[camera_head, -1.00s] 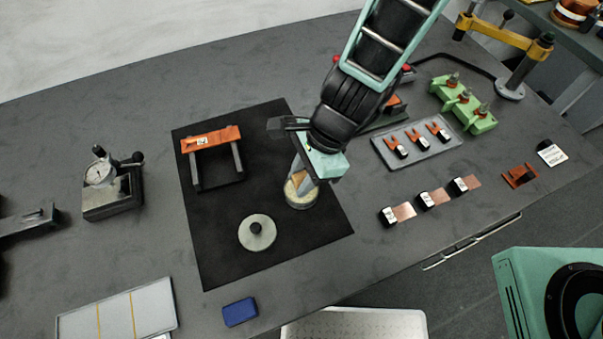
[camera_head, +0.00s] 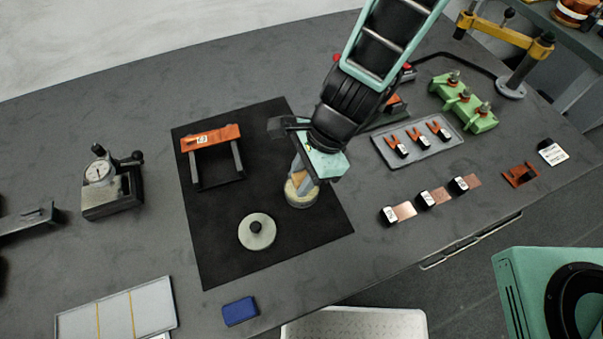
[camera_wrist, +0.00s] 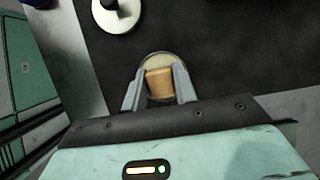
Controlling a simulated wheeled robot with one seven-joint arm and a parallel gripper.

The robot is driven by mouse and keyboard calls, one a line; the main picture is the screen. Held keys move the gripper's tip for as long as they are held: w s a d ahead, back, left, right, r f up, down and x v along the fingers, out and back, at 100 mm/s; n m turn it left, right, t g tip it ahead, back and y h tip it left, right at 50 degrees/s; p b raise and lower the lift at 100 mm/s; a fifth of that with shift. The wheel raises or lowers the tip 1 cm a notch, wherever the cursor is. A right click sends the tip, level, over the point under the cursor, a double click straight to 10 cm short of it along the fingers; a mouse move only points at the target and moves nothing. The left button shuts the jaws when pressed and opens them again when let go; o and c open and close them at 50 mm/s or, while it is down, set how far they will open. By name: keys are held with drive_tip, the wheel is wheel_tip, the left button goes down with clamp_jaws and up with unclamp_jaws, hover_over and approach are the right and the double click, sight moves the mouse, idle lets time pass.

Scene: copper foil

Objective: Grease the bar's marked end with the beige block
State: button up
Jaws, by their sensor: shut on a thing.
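My gripper (camera_head: 304,182) is shut on the beige block (camera_wrist: 159,84). In the wrist view the block sits between the two grey fingers. Block and fingertips are at a round tin (camera_head: 302,200) of pale grease on the black mat (camera_head: 230,265). The tin also shows in the wrist view (camera_wrist: 163,58), behind the block. I cannot tell how deep the block is in the grease.
A round lid (camera_head: 257,232) with a black knob lies left of the tin. A dial gauge (camera_head: 107,183) stands left of the mat. A blue block (camera_head: 240,311) lies in front. Small copper strips (camera_head: 436,196) and a grey tray (camera_head: 418,148) are at right.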

sight(302, 177)
drive_tip(key=shift+f+b, duration=0.3)
drive_tip(key=shift+f, duration=0.1)
idle(1.1)
wheel_tip(302, 177, up, 7)
drive_tip(key=p, duration=0.7)
drive_tip(key=shift+r, duration=0.1)
idle(0.8)
